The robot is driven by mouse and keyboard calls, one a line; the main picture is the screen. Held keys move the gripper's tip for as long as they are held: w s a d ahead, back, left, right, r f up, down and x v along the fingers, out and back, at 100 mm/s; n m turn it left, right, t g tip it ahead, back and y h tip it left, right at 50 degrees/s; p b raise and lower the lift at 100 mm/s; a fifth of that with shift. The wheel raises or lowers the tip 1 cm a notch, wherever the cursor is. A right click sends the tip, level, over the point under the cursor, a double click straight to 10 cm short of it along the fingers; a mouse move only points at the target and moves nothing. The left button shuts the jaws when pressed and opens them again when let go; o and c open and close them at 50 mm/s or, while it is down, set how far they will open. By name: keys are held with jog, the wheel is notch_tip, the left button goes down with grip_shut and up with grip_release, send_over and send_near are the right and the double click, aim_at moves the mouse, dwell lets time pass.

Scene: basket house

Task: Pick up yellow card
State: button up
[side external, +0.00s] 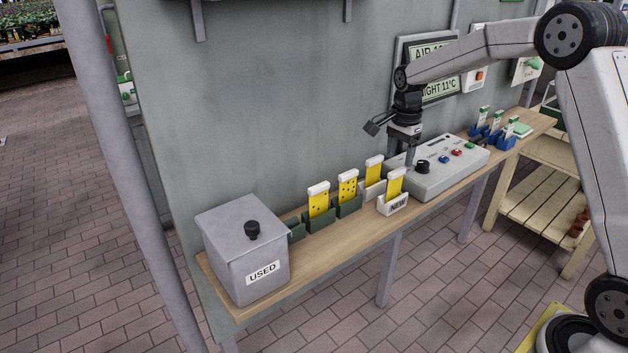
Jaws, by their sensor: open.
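Several yellow cards with white tops stand upright in holders on a narrow wooden shelf. Two speckled yellow cards, a left one (319,204) and a right one (347,188), stand in dark green holders. A plainer yellow card (374,172) stands in a pale holder behind. Another plain yellow card (395,184) stands in a white holder labelled NEW (393,205). My gripper (412,168) is open and points down beside the grey control box, just right of the NEW card and apart from it. Its fingertips are small and partly hard to make out.
A grey lidded box labelled USED (243,280) stands at the shelf's left end. An empty-looking green holder (296,230) is beside it. The grey control box (445,172) has a knob and coloured buttons. Blue holders (490,132) stand farther right. A grey wall (270,110) rises behind the shelf (330,245).

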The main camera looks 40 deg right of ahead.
aim_at(397, 170)
jog(key=shift+w+d+f, duration=0.1)
jog(key=shift+d+f, duration=0.05)
jog(key=shift+f, duration=1.8)
jog(key=shift+w+d+f, duration=0.1)
jog(key=shift+f, duration=1.8)
grip_shut()
